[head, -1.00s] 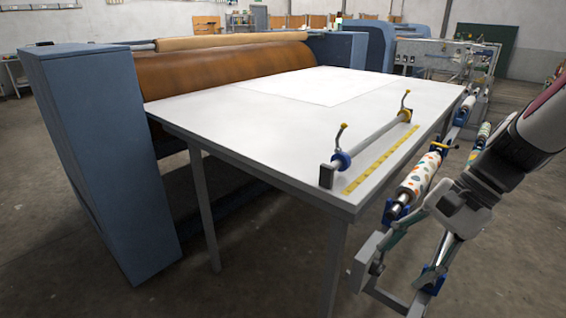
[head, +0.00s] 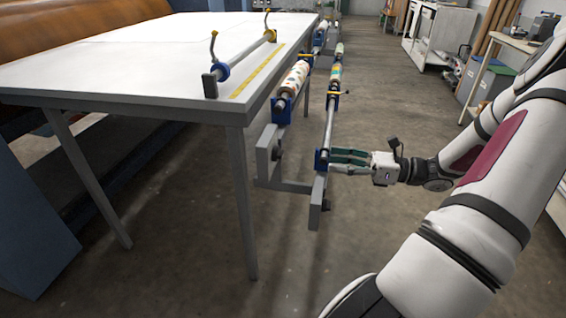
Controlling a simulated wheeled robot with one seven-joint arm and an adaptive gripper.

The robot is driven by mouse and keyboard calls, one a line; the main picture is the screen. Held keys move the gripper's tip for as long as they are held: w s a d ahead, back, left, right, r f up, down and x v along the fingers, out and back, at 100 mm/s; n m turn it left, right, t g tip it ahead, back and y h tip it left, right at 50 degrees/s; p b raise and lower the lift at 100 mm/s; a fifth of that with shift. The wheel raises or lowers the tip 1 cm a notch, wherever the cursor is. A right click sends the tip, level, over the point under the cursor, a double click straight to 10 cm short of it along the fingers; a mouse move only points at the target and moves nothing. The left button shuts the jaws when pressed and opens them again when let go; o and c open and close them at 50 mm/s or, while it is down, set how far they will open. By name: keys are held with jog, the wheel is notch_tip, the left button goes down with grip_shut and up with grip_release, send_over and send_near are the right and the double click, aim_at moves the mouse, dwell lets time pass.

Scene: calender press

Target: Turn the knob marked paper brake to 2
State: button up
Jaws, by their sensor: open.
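The knob marked paper brake cannot be made out; no marking is readable. A small dark round part (head: 276,154) shows on the left end plate of the roll stand (head: 290,185), and another (head: 326,204) low on its front end plate. I cannot tell whether either is the knob. My gripper (head: 334,161) is open, its greenish fingers pointing left at the near end of the outer roll shaft, close to a blue bearing block (head: 321,158). Whether the fingers touch anything is unclear, and they cover part of the stand behind them.
The white table (head: 150,60) stands to the left, its front corner and leg (head: 241,200) close to the stand. A roller with upright handles (head: 245,58) lies on it. Patterned rolls (head: 295,78) sit in the stand. The floor (head: 400,215) below my arm is clear.

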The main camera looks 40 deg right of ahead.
aim_at(283, 155)
jog(key=b+x, duration=0.2)
jog(key=x, duration=1.1)
jog(key=shift+w+a+b, duration=0.15)
jog(key=shift+a+b, duration=0.05)
jog(key=shift+b, duration=0.2)
jog(key=c, duration=1.2)
